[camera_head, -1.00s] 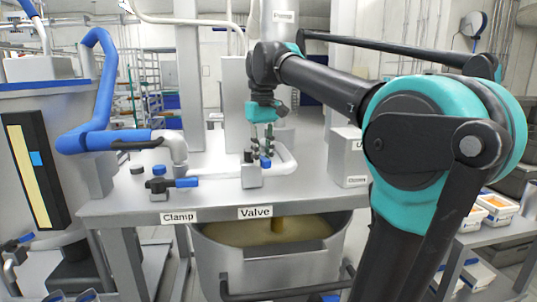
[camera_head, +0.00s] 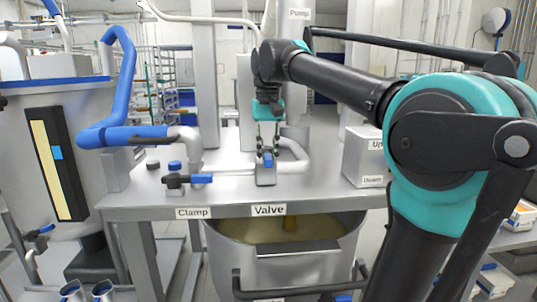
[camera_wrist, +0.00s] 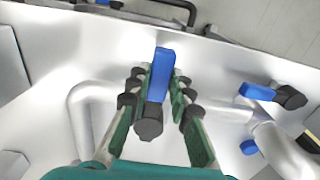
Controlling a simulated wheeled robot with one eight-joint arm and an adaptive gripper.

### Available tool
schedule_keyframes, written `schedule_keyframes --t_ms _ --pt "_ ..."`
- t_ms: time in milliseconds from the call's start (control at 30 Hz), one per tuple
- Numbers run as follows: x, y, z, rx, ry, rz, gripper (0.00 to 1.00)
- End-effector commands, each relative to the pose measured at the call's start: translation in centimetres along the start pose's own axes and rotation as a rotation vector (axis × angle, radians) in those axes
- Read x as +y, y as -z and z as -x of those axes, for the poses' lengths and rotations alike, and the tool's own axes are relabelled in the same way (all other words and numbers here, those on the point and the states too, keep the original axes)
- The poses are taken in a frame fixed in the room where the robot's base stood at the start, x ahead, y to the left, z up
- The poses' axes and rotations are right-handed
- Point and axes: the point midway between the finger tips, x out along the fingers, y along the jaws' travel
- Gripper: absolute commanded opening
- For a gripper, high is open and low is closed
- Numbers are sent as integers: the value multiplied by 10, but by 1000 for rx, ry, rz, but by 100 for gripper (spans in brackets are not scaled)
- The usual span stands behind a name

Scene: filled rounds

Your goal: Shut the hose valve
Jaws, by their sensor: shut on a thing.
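The valve (camera_head: 266,177) stands on the grey bench above the "Valve" label (camera_head: 268,209). Its blue handle (camera_head: 268,159) shows between my fingertips. In the wrist view the blue handle (camera_wrist: 161,72) points up the picture, away from a black knob (camera_wrist: 150,122). My gripper (camera_head: 268,142) reaches down from above. In the wrist view my gripper (camera_wrist: 157,92) has one finger on each side of the valve, shut on its handle. The exact contact is partly hidden by the dark finger pads.
The clamp (camera_head: 178,181) with its own blue lever is to the left; the lever also shows in the wrist view (camera_wrist: 257,91). A white pipe (camera_head: 297,155) curves close behind the valve. A grey box (camera_head: 364,157) stands right. A vat (camera_head: 285,255) is below the bench edge.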

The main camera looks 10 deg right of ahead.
Motion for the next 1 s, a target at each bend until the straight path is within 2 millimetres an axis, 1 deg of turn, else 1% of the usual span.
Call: schedule_keyframes --t_ms 167,200,333,600,733,867,1000 --pt "-1 1 1 2 3 0 0" --pt "-1 1 1 2 3 0 25" --pt "-1 1 0 1 2 1 41" --pt "0 0 0 1 1 1 41" --pt "0 0 7 1 1 1 41" --pt "0 0 26 1 1 1 41" --pt "-1 1 55 1 1 1 41"
